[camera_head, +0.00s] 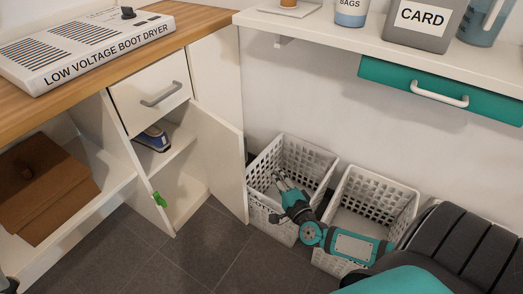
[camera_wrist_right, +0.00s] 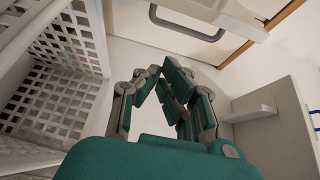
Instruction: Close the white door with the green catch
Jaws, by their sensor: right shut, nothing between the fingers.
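The white door (camera_head: 222,155) stands open below the white drawer in the head view, swung out to the right. The green catch (camera_head: 161,199) is on the left front post of the compartment, low down. My right gripper (camera_head: 279,181) is right of the door's free edge, over the left basket, apart from the door. Its fingers are together and empty; they also show in the right wrist view (camera_wrist_right: 172,75). My left gripper is not in view.
Two white baskets, left (camera_head: 305,158) and right (camera_head: 375,195), stand on the floor by the wall; my right arm crosses above them. The white drawer (camera_head: 150,98) is shut. A brown box (camera_head: 45,190) lies in the left compartment. Dark floor before the door is clear.

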